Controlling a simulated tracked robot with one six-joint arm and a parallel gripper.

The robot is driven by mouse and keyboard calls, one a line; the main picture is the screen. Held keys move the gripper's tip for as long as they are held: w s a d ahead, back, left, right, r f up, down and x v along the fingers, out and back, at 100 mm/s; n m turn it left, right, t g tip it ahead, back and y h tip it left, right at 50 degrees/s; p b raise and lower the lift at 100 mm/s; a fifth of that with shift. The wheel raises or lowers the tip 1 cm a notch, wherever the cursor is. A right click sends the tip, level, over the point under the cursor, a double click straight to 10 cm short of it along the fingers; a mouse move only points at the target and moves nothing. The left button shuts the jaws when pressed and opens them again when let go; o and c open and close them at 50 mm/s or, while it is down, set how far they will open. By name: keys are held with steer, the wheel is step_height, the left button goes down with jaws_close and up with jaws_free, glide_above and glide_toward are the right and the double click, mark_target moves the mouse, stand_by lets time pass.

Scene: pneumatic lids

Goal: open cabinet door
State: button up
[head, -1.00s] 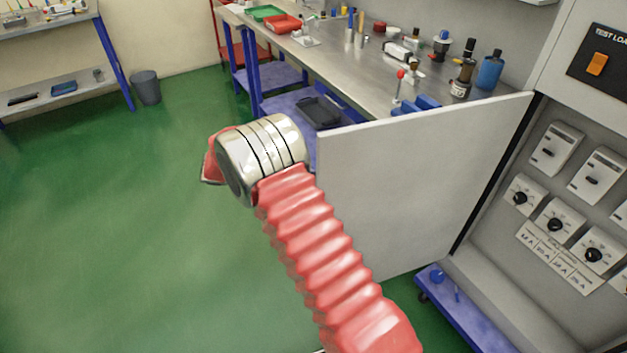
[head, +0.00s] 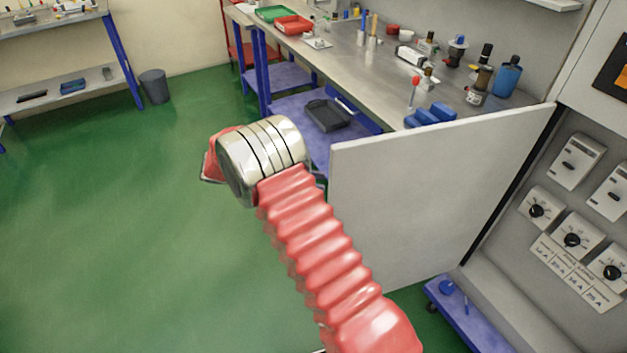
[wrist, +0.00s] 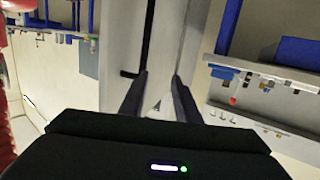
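The cabinet door (head: 430,195) is a pale grey flat panel, standing wide open, swung out from the cabinet (head: 590,150) on the right. My arm, with a red ribbed sleeve and a metal wrist, reaches up the middle of the head view, left of the door's free edge. The fingers are hidden there. In the wrist view my gripper (wrist: 160,80) has two dark fingers apart, with nothing visibly held between them. A pale panel, seemingly the door (wrist: 170,40), lies beyond the fingers, with a dark strip along it. Contact cannot be told.
A workbench (head: 375,65) with bottles and trays stands behind the door. A blue wheeled platform (head: 470,315) is at the cabinet's foot. A grey bin (head: 154,86) and another bench (head: 60,100) are at the back left. The green floor (head: 120,220) at left is clear.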

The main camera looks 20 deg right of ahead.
steer(key=shift+w+a, duration=0.15)
steer(key=shift+w, duration=0.25)
stand_by(0.4)
